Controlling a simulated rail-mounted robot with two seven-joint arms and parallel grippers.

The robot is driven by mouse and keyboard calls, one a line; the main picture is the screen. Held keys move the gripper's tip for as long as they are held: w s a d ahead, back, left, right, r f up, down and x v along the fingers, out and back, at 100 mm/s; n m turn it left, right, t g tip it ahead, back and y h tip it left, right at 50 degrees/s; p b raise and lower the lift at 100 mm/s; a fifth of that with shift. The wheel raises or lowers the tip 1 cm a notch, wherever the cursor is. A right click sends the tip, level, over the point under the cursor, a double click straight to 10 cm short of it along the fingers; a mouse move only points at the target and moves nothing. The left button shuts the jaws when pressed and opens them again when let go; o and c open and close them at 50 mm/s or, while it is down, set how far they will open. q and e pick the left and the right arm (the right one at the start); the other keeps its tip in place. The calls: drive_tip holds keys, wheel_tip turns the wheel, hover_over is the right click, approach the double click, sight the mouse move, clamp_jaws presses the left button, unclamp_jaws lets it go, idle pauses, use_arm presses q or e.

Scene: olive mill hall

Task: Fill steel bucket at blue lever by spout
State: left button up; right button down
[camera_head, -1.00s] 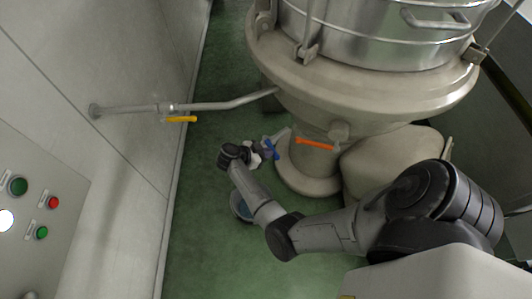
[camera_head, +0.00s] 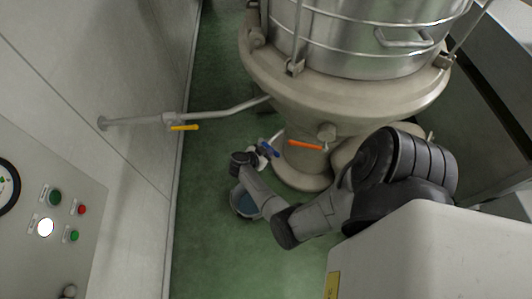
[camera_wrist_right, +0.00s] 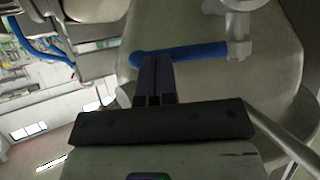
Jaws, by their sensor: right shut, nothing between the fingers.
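The steel bucket (camera_head: 237,207) stands on the green floor at the foot of the big machine, partly hidden by my right arm. Its inside looks bluish; I cannot tell how full it is. The blue lever (camera_head: 271,151) is on a valve low on the machine, just above the bucket. In the right wrist view the lever (camera_wrist_right: 195,51) runs sideways from a pale valve stem. My right gripper (camera_head: 262,153) is shut and empty, its fingertips at the lever's free end, seemingly against it. The spout is not clear. My left gripper is out of view.
An orange lever (camera_head: 306,146) sits on the machine base (camera_head: 303,170) right of the blue one. A wall pipe with a yellow lever (camera_head: 184,128) crosses at left. A control panel (camera_head: 52,215) is on the left wall. The green floor (camera_head: 205,255) in front is free.

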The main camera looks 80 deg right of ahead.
drive_tip(key=p+v, duration=0.7)
drive_tip(key=v, duration=0.7)
drive_tip(key=shift+s+a, duration=0.2)
drive_tip(key=shift+s, duration=0.15)
